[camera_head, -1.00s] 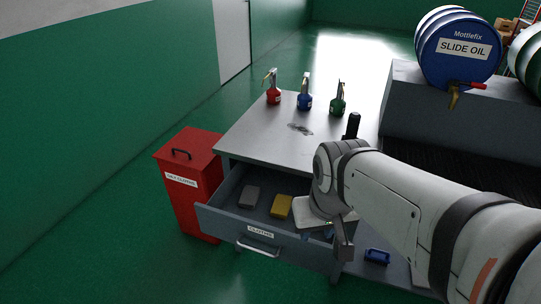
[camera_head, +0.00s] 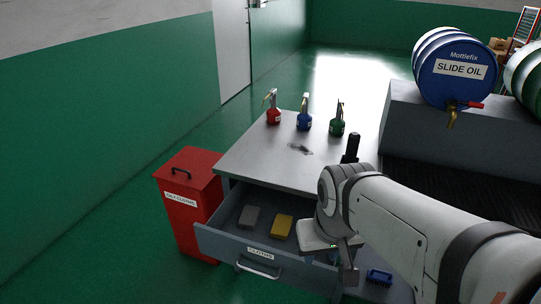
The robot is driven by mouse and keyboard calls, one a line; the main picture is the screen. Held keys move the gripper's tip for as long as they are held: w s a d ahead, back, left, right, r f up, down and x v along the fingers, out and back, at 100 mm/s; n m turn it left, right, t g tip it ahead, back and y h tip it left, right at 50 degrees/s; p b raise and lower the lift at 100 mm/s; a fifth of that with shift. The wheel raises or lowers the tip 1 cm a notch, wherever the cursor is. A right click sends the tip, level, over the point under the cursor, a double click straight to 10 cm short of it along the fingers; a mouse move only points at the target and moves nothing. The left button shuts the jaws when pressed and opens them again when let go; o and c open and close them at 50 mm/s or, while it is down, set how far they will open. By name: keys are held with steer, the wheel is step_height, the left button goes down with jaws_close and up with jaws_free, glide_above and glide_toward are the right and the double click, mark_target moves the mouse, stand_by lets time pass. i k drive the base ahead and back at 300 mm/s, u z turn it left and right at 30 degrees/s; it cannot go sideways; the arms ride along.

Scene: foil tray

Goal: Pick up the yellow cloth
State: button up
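The yellow cloth (camera_head: 281,227) lies folded in the open drawer (camera_head: 262,251) labelled for cloths, to the right of a grey cloth (camera_head: 249,217). My gripper (camera_head: 345,268) is over the right end of the drawer, to the right of the yellow cloth and apart from it. It points down. Its fingers are partly hidden by its own body, and I cannot tell how far apart they are. The inside of the drawer beneath it is largely hidden.
A red bin (camera_head: 190,200) for oily cloths stands left of the drawer. Red (camera_head: 273,115), blue (camera_head: 304,119) and green (camera_head: 337,124) oil cans stand on the bench top (camera_head: 265,155), near a dark smear. A blue brush-like object (camera_head: 379,277) lies low at the right.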

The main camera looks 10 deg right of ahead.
mark_target(282, 224)
steer(key=z, duration=2.5)
steer(key=k, duration=1.3)
steer(key=u, duration=2)
steer(key=i, duration=1)
